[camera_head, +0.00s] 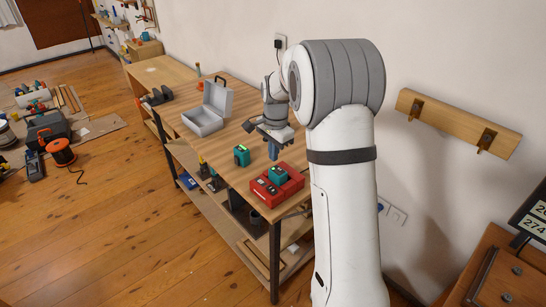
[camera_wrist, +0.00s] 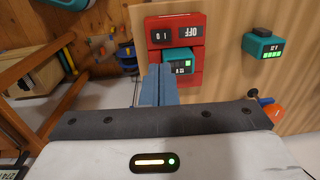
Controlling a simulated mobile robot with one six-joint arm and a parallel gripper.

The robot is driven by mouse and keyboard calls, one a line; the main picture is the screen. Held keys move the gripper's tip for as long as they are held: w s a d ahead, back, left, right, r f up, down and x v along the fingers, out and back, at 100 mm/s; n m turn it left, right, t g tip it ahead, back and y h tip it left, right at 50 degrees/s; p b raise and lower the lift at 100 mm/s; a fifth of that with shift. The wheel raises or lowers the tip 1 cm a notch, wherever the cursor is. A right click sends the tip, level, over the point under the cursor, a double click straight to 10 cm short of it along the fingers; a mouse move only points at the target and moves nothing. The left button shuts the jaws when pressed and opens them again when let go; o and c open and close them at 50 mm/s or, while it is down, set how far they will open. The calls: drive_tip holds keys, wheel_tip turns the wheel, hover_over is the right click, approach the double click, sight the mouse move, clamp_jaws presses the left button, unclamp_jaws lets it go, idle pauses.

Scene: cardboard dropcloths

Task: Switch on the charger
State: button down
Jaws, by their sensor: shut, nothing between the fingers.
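The charger (camera_head: 268,191) is a red box near the front corner of the workbench. In the wrist view the red charger (camera_wrist: 197,77) shows a dark panel reading OFF and a black rocker switch (camera_wrist: 163,37) marked I and 0. A teal battery (camera_head: 278,174) sits on the charger; in the wrist view this battery (camera_wrist: 181,57) shows one lit green block. My gripper (camera_head: 273,156) is above the bench, just behind the charger. In the wrist view the blue fingers (camera_wrist: 157,68) are together and empty, overlapping the battery's left edge, short of the rocker. Contact cannot be told.
A second teal battery (camera_head: 241,155) stands on the bench, apart from the charger; it shows several green bars in the wrist view (camera_wrist: 264,46). An open grey case (camera_head: 203,121) stands farther back. A wooden rack (camera_head: 455,122) is on the wall.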

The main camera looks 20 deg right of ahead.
sight(270, 187)
drive_tip(key=shift+d+f+b, duration=0.15)
drive_tip(key=shift+f+b, duration=0.2)
drive_tip(key=shift+b, duration=1.55)
drive_tip(key=shift+r+t+y+b, duration=0.1)
drive_tip(key=shift+t+y+b, duration=0.25)
drive_tip(key=shift+b, duration=0.65)
drive_tip(key=shift+r, duration=0.35)
drive_tip(key=f, duration=0.4)
drive_tip(key=w+f, duration=0.1)
drive_tip(key=f, duration=0.4)
drive_tip(key=w+a+f+p, duration=0.1)
drive_tip(key=f, duration=0.4)
drive_tip(key=shift+d, duration=0.1)
